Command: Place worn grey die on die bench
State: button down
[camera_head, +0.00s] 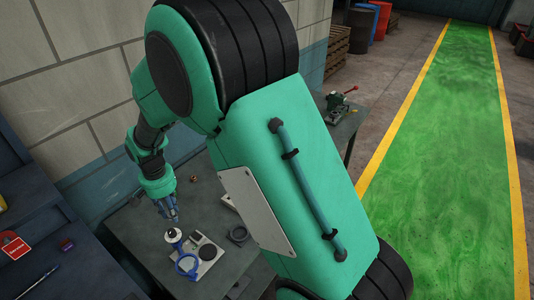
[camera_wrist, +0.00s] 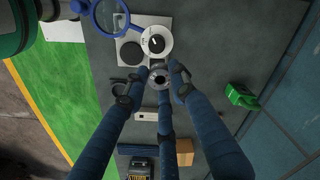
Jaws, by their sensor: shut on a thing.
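My gripper (camera_wrist: 160,80) is shut on a small grey ring-shaped piece with a dark hole, which looks like the worn grey die (camera_wrist: 160,78). The die sits between the fingertips, above the dark grey bench top (camera_wrist: 215,50). In the head view my gripper (camera_head: 172,216) points down over the bench (camera_head: 140,222); I cannot make out the die there. Just beyond the fingertips in the wrist view is a white round piece with a black centre (camera_wrist: 158,36). It stands by a pale plate (camera_wrist: 125,41) with a black disc (camera_wrist: 131,54).
A blue-rimmed magnifier (camera_head: 187,265) stands by the plate. A dark ring (camera_head: 238,235) lies to its right. The wrist view also shows a green item (camera_wrist: 241,95), a brown block (camera_wrist: 184,150) and a dark device (camera_wrist: 140,167). A wall stands behind the bench; some bench top is bare.

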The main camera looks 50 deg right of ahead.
jog(key=d+m, duration=0.3)
jog(key=d, duration=1.1)
jog(key=f, duration=1.7)
jog(key=shift+w+a, duration=0.1)
jog(key=shift+a, duration=0.3)
send_over(196, 204)
jog(key=shift+w+f+b, duration=0.25)
jog(key=shift+f+b, duration=0.1)
jog(key=shift+f, duration=0.4)
jog(key=shift+f, duration=1.75)
jog(key=shift+f, duration=0.15)
jog(key=c, duration=1.4)
grip_release()
jog(key=shift+c, duration=0.2)
